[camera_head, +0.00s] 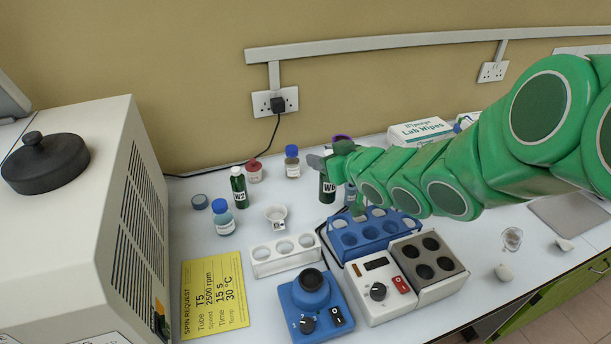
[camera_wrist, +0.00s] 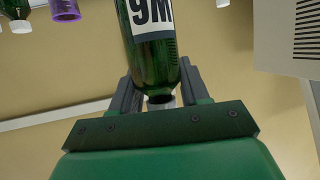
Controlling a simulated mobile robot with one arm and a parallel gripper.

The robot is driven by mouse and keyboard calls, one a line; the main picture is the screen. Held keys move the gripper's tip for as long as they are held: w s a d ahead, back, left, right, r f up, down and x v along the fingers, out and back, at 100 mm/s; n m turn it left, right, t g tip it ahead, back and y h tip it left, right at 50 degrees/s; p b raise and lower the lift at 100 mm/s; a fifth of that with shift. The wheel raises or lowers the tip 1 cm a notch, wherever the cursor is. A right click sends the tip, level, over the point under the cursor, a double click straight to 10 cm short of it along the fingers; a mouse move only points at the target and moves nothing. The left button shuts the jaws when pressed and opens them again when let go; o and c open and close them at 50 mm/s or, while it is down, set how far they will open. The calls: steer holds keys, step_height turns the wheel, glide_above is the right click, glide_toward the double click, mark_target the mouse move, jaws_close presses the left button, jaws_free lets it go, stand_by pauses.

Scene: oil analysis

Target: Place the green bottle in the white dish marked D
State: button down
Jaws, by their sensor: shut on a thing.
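Another green bottle (camera_head: 238,186) stands further left.
Blue-capped bottles (camera_head: 223,219) (camera_head: 292,162), a red-capped jar (camera_head: 254,171) and a white rack (camera_head: 283,256) surround the dish. A blue rack (camera_head: 366,233) stands below my arm. A blue mixer (camera_head: 317,303) and heater block (camera_head: 405,276) stand in front. A large machine (camera_head: 75,220) fills the left.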

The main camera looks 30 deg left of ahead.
steer(key=s+a+f+n+g+y, duration=0.1)
steer(key=s+a+f+n+g, duration=0.15)
steer(key=a, duration=1.15)
step_height(320, 180, down, 9)
steer(key=shift+w+m+t, duration=0.3)
steer(key=shift+m+t, duration=0.05)
steer(key=shift+a+f, duration=0.1)
steer(key=shift+f, duration=0.35)
steer(key=c, duration=0.5)
jaws_free()
steer(key=shift+c, duration=0.2)
